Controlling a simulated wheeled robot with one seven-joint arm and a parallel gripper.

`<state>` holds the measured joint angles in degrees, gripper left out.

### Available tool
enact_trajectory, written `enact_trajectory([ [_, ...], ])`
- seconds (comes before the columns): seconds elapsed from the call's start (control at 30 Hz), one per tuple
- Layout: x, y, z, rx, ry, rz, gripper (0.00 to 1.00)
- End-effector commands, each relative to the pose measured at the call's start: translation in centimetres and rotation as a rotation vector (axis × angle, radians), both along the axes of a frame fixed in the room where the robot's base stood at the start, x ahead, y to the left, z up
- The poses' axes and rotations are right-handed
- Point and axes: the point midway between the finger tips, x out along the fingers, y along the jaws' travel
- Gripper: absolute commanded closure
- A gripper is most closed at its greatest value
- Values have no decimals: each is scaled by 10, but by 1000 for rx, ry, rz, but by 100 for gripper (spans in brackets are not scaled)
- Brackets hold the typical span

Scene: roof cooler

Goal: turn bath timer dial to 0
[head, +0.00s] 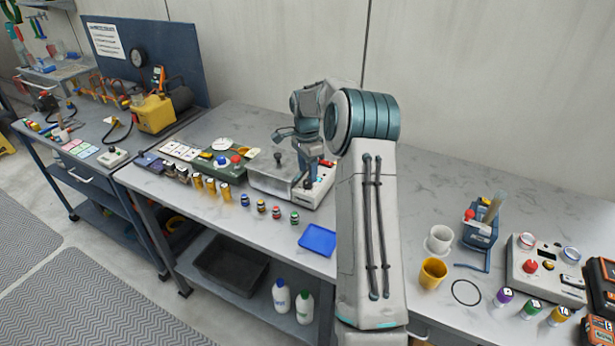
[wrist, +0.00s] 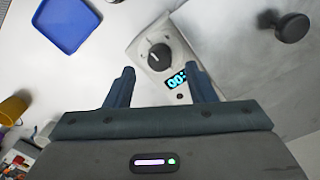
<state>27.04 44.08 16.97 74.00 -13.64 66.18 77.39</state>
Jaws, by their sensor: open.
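The bath (head: 285,178) is a pale box with a grey lid on the bench, with a white control panel (head: 322,183) at its right end. In the wrist view, the timer dial (wrist: 160,57) is a round black knob with a light pointer mark on the panel. No contact is visible. In the head view, my gripper (head: 308,168) is over the panel, partly covering it.
A yellow cup (head: 433,272) and white cup (head: 438,240) stand right of my arm.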

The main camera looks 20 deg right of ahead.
Motion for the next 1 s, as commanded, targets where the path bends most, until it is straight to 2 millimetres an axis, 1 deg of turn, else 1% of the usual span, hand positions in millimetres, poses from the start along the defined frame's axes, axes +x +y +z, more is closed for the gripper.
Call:
enact_trajectory([
  [0.1,-1,0,-18,2,2,1,50],
  [0.23,-2,0,-31,1,1,1,50],
  [0.37,-2,0,-37,0,0,1,50],
  [0.6,-2,0,-37,-1,-1,1,50],
  [0.63,-2,0,-37,-1,-1,1,56],
  [0.67,-2,0,-37,-1,-1,1,64],
  [0.7,-2,0,-37,-1,-1,1,75],
  [0.77,-2,0,-37,-1,-1,1,92],
  [0.8,-2,0,-37,-1,-1,1,95],
  [1.0,-2,0,-37,-1,-1,9,95],
])
